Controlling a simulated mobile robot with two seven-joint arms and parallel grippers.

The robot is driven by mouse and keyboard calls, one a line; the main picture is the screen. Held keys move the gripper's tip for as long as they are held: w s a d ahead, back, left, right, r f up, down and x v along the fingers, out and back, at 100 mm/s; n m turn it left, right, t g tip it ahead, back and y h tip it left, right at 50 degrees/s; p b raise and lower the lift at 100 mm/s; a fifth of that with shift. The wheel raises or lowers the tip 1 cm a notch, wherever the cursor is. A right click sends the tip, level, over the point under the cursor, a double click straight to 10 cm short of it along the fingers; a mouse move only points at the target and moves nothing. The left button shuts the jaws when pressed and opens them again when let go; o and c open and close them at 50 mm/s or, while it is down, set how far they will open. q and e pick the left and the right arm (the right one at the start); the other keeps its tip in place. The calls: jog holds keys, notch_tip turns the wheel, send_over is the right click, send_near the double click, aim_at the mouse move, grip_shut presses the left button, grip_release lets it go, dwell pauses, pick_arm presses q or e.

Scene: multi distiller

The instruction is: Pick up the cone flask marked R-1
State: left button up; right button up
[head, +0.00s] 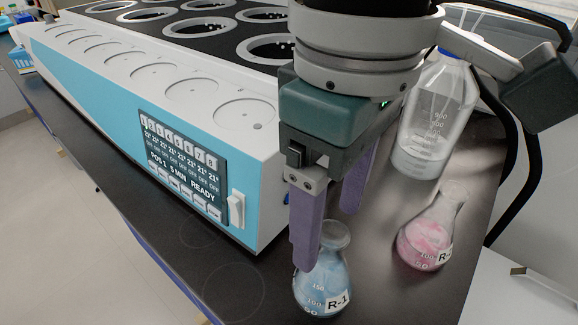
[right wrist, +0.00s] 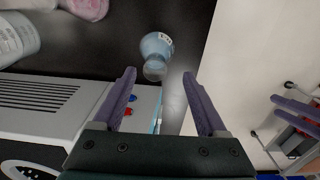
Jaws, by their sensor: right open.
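The cone flask marked R-1 (head: 325,283) stands upright on the dark bench and holds blue contents. It also shows in the right wrist view (right wrist: 157,48), its mouth facing the camera. My right gripper (head: 328,240) is open and empty, fingers pointing down. In the head view one fingertip overlaps the flask's neck on the left; the other finger is behind. In the right wrist view the flask lies just beyond the gap between the fingertips (right wrist: 159,72). Purple fingers, apparently my left gripper (right wrist: 298,112), show at the right edge of that view, their opening unclear.
A flask with pink contents (head: 430,232) stands to the right, its label partly legible. A large bottle (head: 435,115) with a blue cap stands behind it. The white and blue distiller (head: 90,75) fills the left. Bare bench (head: 225,285) lies left of R-1; the bench edge is near.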

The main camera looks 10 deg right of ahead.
aim_at(331, 242)
jog(key=f, duration=0.3)
jog(key=f+b, duration=0.1)
jog(key=f, duration=0.1)
jog(key=shift+w+d, duration=0.15)
jog(key=shift+d, duration=0.15)
jog(key=shift+r, duration=0.1)
grip_shut()
dwell(0.9)
